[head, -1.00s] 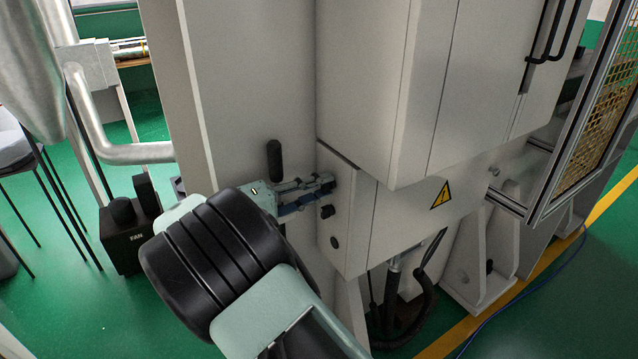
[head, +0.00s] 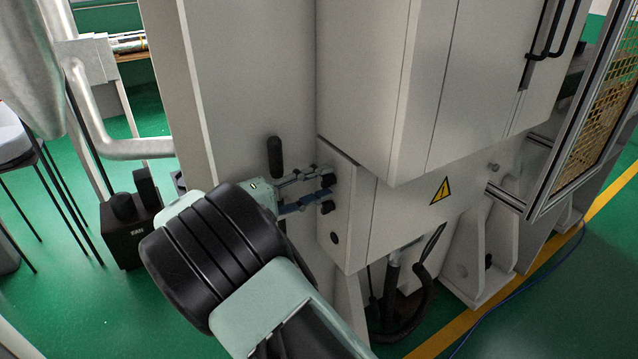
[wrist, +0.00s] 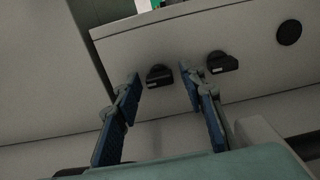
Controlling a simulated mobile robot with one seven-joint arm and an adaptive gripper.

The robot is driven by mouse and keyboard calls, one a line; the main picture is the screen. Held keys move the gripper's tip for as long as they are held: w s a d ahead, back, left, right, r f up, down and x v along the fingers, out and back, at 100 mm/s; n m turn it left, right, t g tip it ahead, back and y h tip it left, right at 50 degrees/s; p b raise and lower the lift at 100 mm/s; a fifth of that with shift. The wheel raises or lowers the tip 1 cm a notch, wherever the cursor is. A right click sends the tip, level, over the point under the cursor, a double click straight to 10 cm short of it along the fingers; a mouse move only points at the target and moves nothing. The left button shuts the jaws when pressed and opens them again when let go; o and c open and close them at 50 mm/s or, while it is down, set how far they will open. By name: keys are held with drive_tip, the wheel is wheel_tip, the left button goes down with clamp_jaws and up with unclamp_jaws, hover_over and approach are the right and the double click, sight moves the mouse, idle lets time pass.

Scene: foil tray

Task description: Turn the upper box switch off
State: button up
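The grey switch box (head: 345,225) stands below a larger cabinet, and its narrow side carries the switches. The upper box switch (head: 328,181) is a black knob, partly covered by my fingers in the head view. In the wrist view the upper switch (wrist: 159,76) lies between my two fingertips, with space visible on both sides. The lower box switch (head: 328,207) is a similar black knob; in the wrist view the lower switch (wrist: 222,63) is right of my right finger. My gripper (head: 320,184) is open around the upper switch; it also shows in the wrist view (wrist: 160,84).
A round black fitting (wrist: 289,32) is on the same box face, below both switches. A black handle (head: 275,157) stands on the grey panel left of the box. Cables (head: 425,290) hang underneath. A black box marked FAN (head: 125,235) is at left.

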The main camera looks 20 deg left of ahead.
drive_tip(key=v, duration=1.2)
idle(0.4)
